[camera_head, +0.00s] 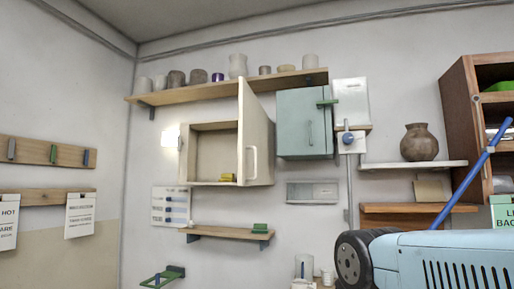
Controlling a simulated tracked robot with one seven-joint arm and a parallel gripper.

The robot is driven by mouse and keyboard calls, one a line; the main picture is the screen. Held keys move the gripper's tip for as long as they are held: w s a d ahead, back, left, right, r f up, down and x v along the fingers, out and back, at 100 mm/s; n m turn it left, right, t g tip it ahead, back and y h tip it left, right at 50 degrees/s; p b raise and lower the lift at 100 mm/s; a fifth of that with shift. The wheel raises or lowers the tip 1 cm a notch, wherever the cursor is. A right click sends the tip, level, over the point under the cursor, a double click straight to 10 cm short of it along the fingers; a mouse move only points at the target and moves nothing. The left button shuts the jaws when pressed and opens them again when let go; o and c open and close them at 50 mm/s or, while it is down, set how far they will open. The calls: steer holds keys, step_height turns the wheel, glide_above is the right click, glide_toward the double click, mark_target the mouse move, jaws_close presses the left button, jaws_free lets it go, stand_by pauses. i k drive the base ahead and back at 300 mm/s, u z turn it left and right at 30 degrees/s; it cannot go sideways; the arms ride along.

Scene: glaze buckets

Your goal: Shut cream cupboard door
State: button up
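The cream cupboard (230,184) hangs on the back wall, left of the picture's middle. Its cream door (256,135) stands open, swung out from the cupboard's right side, with a pale handle (251,162) on it.
A blue-green cupboard (293,108) hangs shut just right of the open door. A long shelf (190,90) with several pots runs above. A small shelf (222,233) is below. A light-blue machine (440,262) with a dark wheel fills the lower right.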

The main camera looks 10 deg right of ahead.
mark_target(253, 133)
steer(key=z, duration=0.1)
steer(key=i, duration=1)
steer(key=u, duration=0.1)
